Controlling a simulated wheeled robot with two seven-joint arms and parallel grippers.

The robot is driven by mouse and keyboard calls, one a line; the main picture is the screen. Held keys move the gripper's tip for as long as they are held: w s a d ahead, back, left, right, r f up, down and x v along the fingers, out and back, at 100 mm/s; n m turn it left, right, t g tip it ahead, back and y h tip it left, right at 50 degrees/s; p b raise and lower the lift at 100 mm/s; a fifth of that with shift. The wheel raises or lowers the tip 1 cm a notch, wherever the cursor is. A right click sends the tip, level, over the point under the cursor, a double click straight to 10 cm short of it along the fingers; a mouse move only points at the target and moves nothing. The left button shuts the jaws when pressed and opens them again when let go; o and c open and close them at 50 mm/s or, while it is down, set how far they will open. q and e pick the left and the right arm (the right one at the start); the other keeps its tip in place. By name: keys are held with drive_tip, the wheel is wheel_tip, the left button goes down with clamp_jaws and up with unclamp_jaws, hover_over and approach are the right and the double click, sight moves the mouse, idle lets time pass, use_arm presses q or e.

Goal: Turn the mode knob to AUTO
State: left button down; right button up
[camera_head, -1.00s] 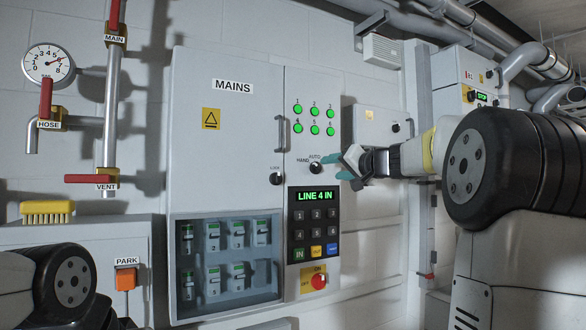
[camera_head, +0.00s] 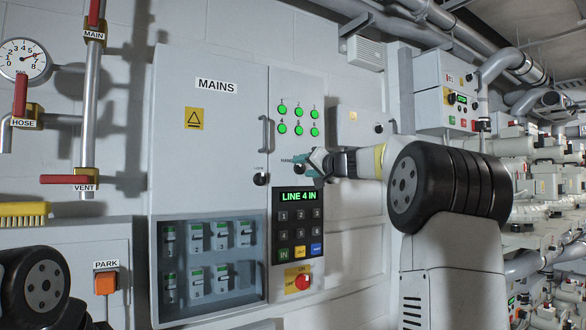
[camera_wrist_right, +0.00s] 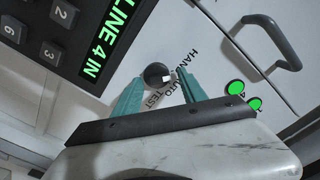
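The mode knob (camera_wrist_right: 157,74) is a small round black knob with a white mark, on the grey MAINS cabinet door (camera_head: 284,81). HAND, AUTO and TEST labels surround it; its mark faces right in the right wrist view, towards the HAND and AUTO side, exact setting unclear. My right gripper (camera_wrist_right: 161,80) is open, its teal fingertips on either side of the knob, gaps showing; contact is unclear. In the head view the right gripper (camera_head: 307,164) partly hides the knob and labels. My left arm shows at lower left; its gripper is out of view.
Below the knob is a keypad with a LINE 4 IN display (camera_head: 298,197) and a red knob (camera_head: 302,282). Another black knob (camera_head: 261,179) is to the left. Green lamps (camera_head: 298,119) and a door handle (camera_head: 264,133) are above. Pipes and machinery fill the right side.

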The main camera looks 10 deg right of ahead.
clamp_jaws()
